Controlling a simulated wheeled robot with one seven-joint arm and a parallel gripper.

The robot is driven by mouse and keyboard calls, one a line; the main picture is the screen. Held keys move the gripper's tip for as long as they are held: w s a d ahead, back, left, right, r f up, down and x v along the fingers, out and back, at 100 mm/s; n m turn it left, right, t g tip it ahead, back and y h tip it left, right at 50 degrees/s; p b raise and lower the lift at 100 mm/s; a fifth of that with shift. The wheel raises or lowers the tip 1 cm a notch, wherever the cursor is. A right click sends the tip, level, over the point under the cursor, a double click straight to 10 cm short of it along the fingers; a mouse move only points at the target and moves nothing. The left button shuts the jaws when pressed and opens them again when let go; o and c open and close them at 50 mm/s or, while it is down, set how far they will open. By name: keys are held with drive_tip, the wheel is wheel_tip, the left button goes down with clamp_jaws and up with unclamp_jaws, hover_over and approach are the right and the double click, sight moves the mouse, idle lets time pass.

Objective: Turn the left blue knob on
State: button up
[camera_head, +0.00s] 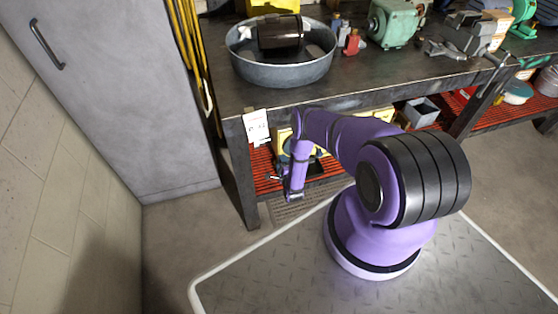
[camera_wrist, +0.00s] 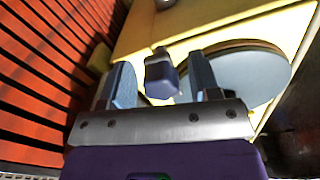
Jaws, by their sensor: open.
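In the wrist view a small dark blue knob (camera_wrist: 160,77) stands in the gap between the two fingers of my gripper (camera_wrist: 159,68). The fingers are apart, one on each side of the knob, and I cannot tell whether either touches it. The knob is in front of a yellow surface (camera_wrist: 215,32). A pale blue disc (camera_wrist: 252,74) lies behind the right finger. I cannot tell from this view whether this knob is the left one. In the head view my gripper (camera_head: 272,177) is low, under the bench top; the knob is not clear there.
Red slatted shelf (camera_wrist: 45,60) runs along the left in the wrist view. The bench (camera_head: 300,100) carries a round metal pan (camera_head: 283,72) and several motors. A bench leg (camera_head: 240,175) stands left of my gripper, with a grey cabinet (camera_head: 120,90) farther left.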

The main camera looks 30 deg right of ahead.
drive_tip(key=c, duration=0.9)
drive_tip(key=shift+n, duration=0.5)
drive_tip(key=shift+a+n, duration=0.1)
drive_tip(key=shift+n, duration=1)
drive_tip(key=shift+f+n, duration=0.1)
drive_tip(key=shift+n, duration=1.4)
drive_tip(key=o, duration=0.9)
